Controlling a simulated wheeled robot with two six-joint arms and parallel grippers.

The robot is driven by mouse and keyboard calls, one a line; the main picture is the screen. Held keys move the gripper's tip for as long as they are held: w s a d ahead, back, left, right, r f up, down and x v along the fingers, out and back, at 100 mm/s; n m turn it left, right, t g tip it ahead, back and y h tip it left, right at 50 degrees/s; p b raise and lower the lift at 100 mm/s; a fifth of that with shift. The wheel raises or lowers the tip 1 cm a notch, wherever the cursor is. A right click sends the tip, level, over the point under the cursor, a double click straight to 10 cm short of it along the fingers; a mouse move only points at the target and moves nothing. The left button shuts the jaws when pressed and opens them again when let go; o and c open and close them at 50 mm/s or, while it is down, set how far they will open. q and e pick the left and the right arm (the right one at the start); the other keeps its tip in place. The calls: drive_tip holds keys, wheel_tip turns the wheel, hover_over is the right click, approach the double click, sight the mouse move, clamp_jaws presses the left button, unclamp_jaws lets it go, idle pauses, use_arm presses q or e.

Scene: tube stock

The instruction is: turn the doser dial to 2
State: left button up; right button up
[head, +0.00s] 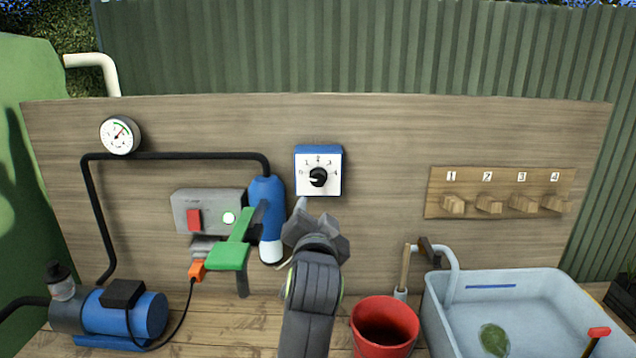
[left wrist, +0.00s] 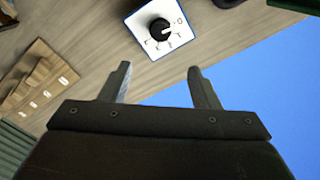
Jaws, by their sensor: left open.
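The doser is a white square plate with a blue top (head: 305,190) fixed on the wooden board. Its black round dial (head: 318,177) has a pale pointer mark facing left, near the 0, and numbers run in an arc above it. The dial also shows in the left wrist view (left wrist: 162,31), beyond the fingertips. My left gripper (head: 316,217) is just below the doser in the head view. In the left wrist view its two fingers (left wrist: 160,68) are apart with nothing between them. My right gripper is in neither view.
A blue filter cylinder (head: 267,205) and a green lever (head: 230,255) stand left of my gripper. A red bucket (head: 384,310) and a pale basin (head: 540,290) are lower right. Numbered wooden pegs (head: 490,204) are at right. The board around the doser's right side is clear.

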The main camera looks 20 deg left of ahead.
sight(318, 181)
use_arm(q)
drive_tip(key=p+x, duration=0.4)
drive_tip(key=x, duration=1.2)
drive_tip(key=shift+w+a+f, duration=0.1)
drive_tip(key=shift+w+a, duration=0.05)
drive_tip(key=shift+p, duration=0.3)
drive_tip(key=c, duration=1)
